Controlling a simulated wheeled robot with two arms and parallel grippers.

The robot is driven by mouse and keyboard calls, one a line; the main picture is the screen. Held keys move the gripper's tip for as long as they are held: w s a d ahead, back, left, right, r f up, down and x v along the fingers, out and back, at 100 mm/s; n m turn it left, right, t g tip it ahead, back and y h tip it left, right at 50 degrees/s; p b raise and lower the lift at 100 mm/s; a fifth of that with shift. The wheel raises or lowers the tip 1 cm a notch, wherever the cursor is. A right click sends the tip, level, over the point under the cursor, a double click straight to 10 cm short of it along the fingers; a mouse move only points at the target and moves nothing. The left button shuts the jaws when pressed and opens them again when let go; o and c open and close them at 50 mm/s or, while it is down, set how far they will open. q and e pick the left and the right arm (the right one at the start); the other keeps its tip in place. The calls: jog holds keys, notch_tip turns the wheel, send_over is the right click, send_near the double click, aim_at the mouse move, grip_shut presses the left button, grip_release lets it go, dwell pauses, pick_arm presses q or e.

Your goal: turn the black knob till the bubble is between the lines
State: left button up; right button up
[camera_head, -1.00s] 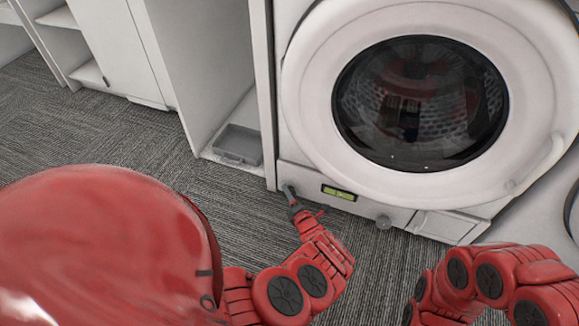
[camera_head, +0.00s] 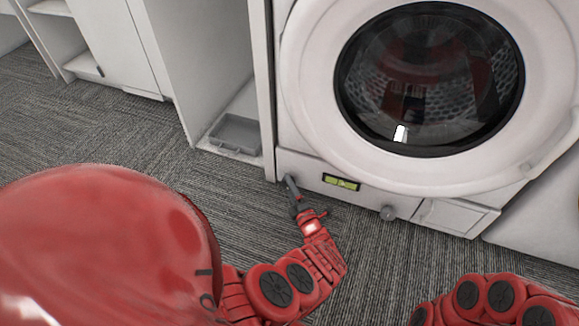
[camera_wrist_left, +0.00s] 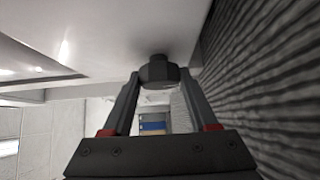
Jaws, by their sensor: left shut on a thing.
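The black knob (camera_wrist_left: 158,71) is a dark, faceted foot on a short stem under a white surface in the left wrist view. My left gripper (camera_wrist_left: 160,80) is shut on it, with one finger on each side. In the head view my left gripper (camera_head: 291,184) is at the lower left corner of the white washing machine (camera_head: 300,110) and covers most of the knob. The yellow-green level vial (camera_head: 341,182) is on the machine's lower front panel, just right of the gripper. Its bubble and lines are too small to read surely. My right gripper is out of view.
A white cabinet with a grey tray (camera_head: 236,131) stands close on the left. The grey carpet (camera_head: 375,265) in front is clear.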

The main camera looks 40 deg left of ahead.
pick_arm(q)
jog(key=shift+w, duration=0.1)
jog(key=o, duration=1.4)
jog(key=shift+s+d, duration=0.25)
jog(key=shift+d, duration=0.1)
jog(key=p+v, duration=0.2)
jog(key=v, duration=0.6)
jog(key=shift+a+r+p, duration=0.1)
jog(key=shift+r+p, duration=0.05)
jog(key=shift+p, duration=0.25)
jog(key=v, duration=0.8)
jog(key=shift+s+d, duration=0.25)
jog(key=shift+d, duration=0.1)
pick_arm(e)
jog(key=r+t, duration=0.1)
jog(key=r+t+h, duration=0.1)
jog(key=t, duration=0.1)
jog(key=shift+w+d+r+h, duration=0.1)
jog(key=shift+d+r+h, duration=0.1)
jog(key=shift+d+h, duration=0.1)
